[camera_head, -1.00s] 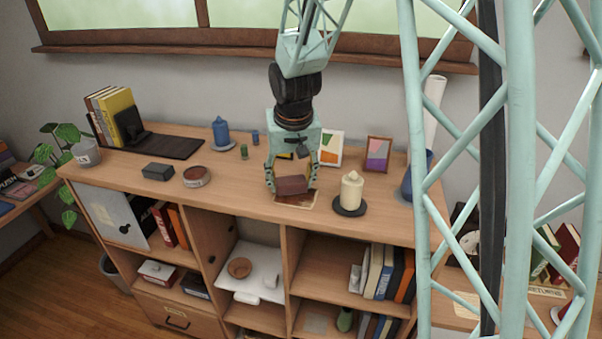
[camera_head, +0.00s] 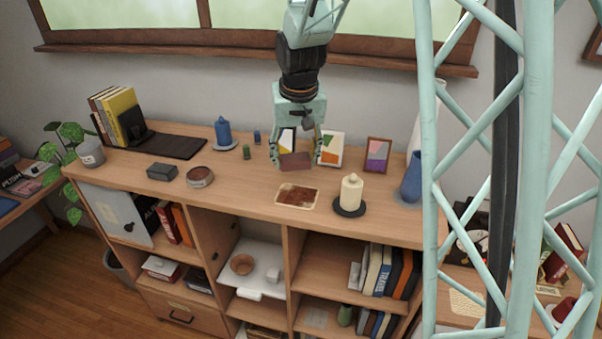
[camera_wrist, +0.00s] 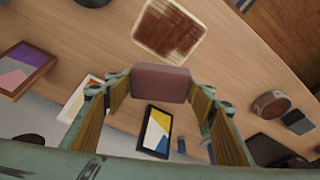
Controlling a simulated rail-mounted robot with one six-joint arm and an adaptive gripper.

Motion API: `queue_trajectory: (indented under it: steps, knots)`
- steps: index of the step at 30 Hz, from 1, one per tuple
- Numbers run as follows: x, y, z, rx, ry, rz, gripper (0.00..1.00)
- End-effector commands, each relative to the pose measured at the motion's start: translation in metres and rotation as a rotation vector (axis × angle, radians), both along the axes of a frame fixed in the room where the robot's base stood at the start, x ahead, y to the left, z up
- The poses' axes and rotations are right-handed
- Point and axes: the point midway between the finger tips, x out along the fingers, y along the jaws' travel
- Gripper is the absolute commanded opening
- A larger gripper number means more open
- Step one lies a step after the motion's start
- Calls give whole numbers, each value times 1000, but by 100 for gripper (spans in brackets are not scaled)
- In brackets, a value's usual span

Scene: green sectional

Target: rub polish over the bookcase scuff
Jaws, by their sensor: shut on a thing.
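My gripper (camera_head: 296,160) is shut on a reddish-brown block-like pad (camera_head: 294,161) and holds it above the bookcase top, behind the scuff. The pad also shows between the fingers in the wrist view (camera_wrist: 161,83). The scuff (camera_head: 297,196) is a pale-edged patch on the wooden bookcase top (camera_head: 240,199), streaked with dark reddish-brown. In the wrist view the patch (camera_wrist: 168,32) shows clear of the pad, with brown streaks over most of it and paler edges. A round brown tin (camera_head: 200,177) sits to the left on the top.
A cream candle on a dark dish (camera_head: 351,194) stands just right of the patch. A dark box (camera_head: 162,172) lies left of the tin. Picture frames (camera_head: 378,155), a blue candle (camera_head: 223,133) and a blue vase (camera_head: 413,178) stand farther back or right. Wood between tin and patch is clear.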

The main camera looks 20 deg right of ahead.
Motion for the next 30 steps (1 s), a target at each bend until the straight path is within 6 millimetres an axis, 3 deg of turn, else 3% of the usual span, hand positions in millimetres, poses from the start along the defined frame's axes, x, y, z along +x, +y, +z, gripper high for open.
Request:
queue_trajectory:
  steps: [6, 30]
  knots:
    - [0, 0, 15, 0, 0, 0, 39]
    - [0, 0, 16, 0, 1, 1, 39]
